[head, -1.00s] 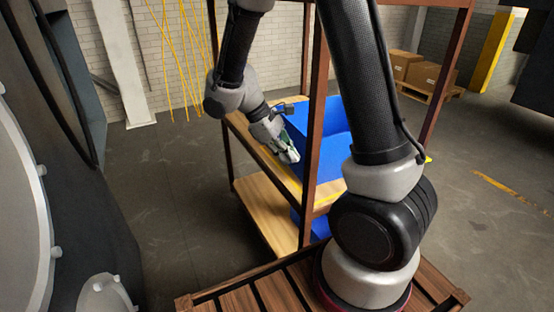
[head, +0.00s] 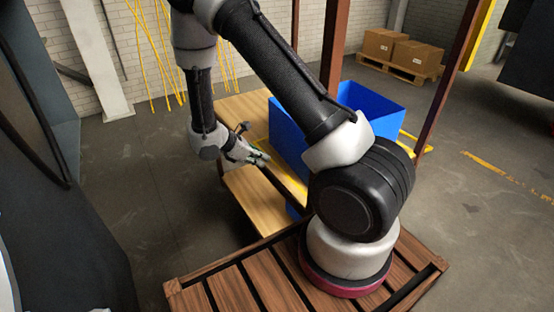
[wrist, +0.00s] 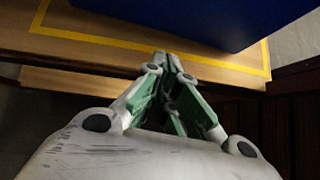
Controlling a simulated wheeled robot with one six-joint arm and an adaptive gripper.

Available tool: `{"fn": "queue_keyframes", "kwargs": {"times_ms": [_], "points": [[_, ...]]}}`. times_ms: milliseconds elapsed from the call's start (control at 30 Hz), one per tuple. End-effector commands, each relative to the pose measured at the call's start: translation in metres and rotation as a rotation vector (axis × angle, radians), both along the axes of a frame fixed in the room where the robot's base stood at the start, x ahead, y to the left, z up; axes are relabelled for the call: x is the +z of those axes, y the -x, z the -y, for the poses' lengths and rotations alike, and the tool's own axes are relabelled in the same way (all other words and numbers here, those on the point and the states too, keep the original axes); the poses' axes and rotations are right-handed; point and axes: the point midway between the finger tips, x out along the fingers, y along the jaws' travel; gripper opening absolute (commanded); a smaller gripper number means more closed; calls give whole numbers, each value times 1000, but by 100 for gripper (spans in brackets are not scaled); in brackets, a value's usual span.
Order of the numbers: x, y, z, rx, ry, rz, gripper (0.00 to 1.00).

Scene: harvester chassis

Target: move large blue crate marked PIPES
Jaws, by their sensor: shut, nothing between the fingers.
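A large open-topped blue crate (head: 288,128) stands on the rack's upper wooden shelf (head: 240,107), partly hidden behind my arm. No PIPES lettering shows on its visible sides. In the wrist view the crate (wrist: 215,20) is a dark blue wall at the top, inside a yellow outline on the shelf. My gripper (head: 264,158) is at the shelf's near edge, left of the crate and apart from it. In the wrist view my gripper (wrist: 168,58) has its green-sided fingers together and empty, pointing at the shelf edge below the crate.
A brown rack post (head: 333,45) rises behind my arm, and another (head: 447,90) stands right of the crate. A lower wooden shelf (head: 258,200) has something blue on it. Cardboard boxes (head: 400,50) sit on a pallet at the back. The floor to the right is mostly clear.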

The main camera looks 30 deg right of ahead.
Motion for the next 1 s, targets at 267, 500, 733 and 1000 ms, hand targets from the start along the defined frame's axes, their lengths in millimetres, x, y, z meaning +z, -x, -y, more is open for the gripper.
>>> {"fn": "queue_keyframes", "kwargs": {"times_ms": [267,500,733,1000], "points": [[-26,4,44,-4,-2,0,0],[-25,5,63,-1,-3,3,0],[-25,5,65,0,-3,3,0],[-25,5,65,-1,-2,2,0]]}}
